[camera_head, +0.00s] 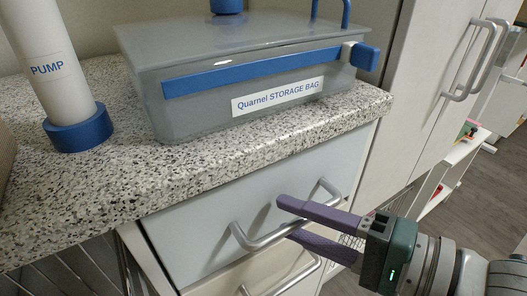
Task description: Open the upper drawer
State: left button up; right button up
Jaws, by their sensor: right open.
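The upper drawer (194,225) has a pale grey-blue front just under the speckled countertop and looks shut. Its metal bar handle (262,240) runs across the front. My right gripper (285,218) comes in from the right with its two purple fingers apart, one above the other. The upper finger is above the handle bar and the lower finger shows just below it, so the bar appears to lie between them. The fingers hide the handle's middle; whether they touch it I cannot tell. My left gripper is not in view.
A lower drawer handle (297,277) sits close under my fingers. On the countertop (70,195) stand a grey storage box (190,112) with a blue strip and a white pump bottle (50,65) with a blue base. A tall cabinet (420,70) rises at the right, near open shelves.

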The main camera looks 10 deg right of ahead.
jog(key=shift+c, duration=0.2)
grip_shut()
dwell(1.3)
